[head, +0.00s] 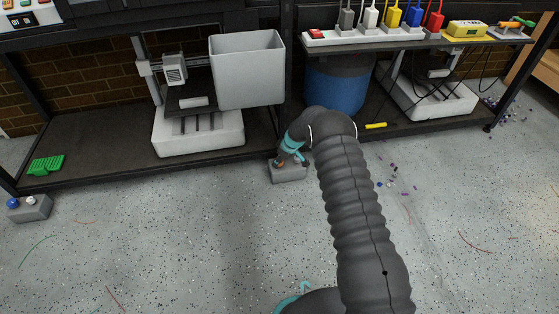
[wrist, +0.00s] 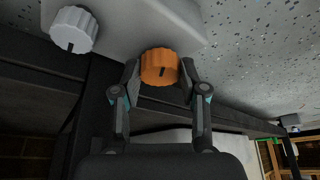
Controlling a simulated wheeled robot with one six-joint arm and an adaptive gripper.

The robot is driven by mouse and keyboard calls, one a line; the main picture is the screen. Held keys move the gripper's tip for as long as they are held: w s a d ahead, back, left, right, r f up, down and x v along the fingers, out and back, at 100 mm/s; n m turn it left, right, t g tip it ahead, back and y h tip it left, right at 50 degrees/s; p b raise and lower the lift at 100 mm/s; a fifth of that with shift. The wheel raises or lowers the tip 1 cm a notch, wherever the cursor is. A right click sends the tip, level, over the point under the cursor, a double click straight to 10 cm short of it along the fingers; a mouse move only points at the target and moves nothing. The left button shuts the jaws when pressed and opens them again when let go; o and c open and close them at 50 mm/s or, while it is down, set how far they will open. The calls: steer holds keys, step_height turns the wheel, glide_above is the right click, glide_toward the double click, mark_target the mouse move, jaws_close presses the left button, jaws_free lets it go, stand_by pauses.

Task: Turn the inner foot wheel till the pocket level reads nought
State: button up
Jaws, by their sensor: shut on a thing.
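An orange ribbed wheel (wrist: 159,66) with a dark slot mark sits on a grey foot block (wrist: 135,22) in the wrist view. My gripper (wrist: 160,78) is shut on it, one finger on each side. A white ribbed wheel (wrist: 74,30) with a dark mark is on the same block, to the left and apart from my fingers. In the head view the block (head: 289,174) stands on the floor at the rack's front edge, and my wrist partly hides the wheels. A small yellow bar (head: 376,126), possibly the pocket level, lies on the lower shelf; its reading is too small to see.
Another grey foot block (head: 30,209) with blue and white wheels stands at the far left. A printer (head: 198,135), a grey bin (head: 247,70) and a blue drum (head: 337,86) are on the rack. Purple bits (head: 392,183) litter the floor at right. The front floor is mostly clear.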

steer(key=shift+f, duration=0.1)
steer(key=shift+s+a+m+h+b, duration=0.15)
steer(key=shift+m+h+b, duration=0.2)
steer(key=shift+m, duration=0.65)
steer(key=m+t+h, duration=0.1)
steer(key=m, duration=0.3)
steer(key=shift+s+m+p, duration=0.15)
steer(key=shift+m+p, duration=0.15)
steer(key=shift+p, duration=0.1)
steer(key=shift+a+f+m+t+h+b, duration=0.15)
steer(key=shift+m+h+b, duration=0.3)
steer(key=shift+m, duration=0.7)
steer(key=shift+r+m+t+h+b, duration=0.1)
steer(key=shift+m+t+h+b, duration=0.15)
steer(key=shift+m+h, duration=0.65)
steer(key=shift+s+m, duration=0.1)
steer(key=shift+m, duration=0.55)
steer(key=o, duration=1.1)
steer(key=shift+a, duration=0.1)
steer(key=shift+o, duration=0.2)
